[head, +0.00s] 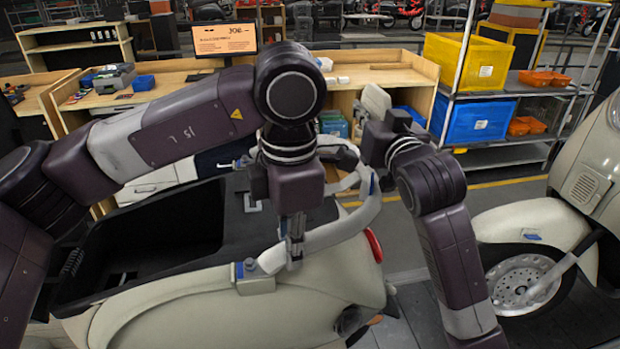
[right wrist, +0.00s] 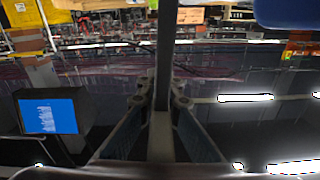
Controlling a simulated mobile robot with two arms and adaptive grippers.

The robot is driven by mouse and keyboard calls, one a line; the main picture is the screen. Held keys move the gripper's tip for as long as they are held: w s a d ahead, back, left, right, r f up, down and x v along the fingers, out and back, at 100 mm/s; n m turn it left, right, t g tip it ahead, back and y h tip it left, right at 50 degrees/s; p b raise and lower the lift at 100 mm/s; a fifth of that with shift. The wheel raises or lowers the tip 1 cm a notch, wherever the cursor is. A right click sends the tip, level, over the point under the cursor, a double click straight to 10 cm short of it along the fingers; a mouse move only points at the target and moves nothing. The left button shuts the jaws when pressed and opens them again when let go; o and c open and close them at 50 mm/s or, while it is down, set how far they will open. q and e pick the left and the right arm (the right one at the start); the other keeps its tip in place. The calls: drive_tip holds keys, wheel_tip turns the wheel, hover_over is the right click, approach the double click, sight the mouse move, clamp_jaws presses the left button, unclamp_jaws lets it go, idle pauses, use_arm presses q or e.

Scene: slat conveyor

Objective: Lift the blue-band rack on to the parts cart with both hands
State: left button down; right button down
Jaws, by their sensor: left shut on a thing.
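The blue-band rack (head: 330,236) is a pale tubular frame with blue bands, over the rear of a cream scooter (head: 290,300). I cannot tell whether it touches the scooter. My left gripper (head: 292,240) points down and is shut on its near rail. My right arm reaches up near the rack's far right side. The right fingers are hidden in the head view. In the right wrist view the right gripper (right wrist: 161,95) has its linkages drawn in around a narrow upright bar; whether this is the rack or its own fingers is unclear. I cannot single out the parts cart.
A wheelless-looking shelf unit (head: 492,147) with a yellow bin (head: 468,62) and a blue bin (head: 475,118) stands at the back right. Wooden benches line the back. Another scooter (head: 545,225) stands at the right.

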idle(0.3)
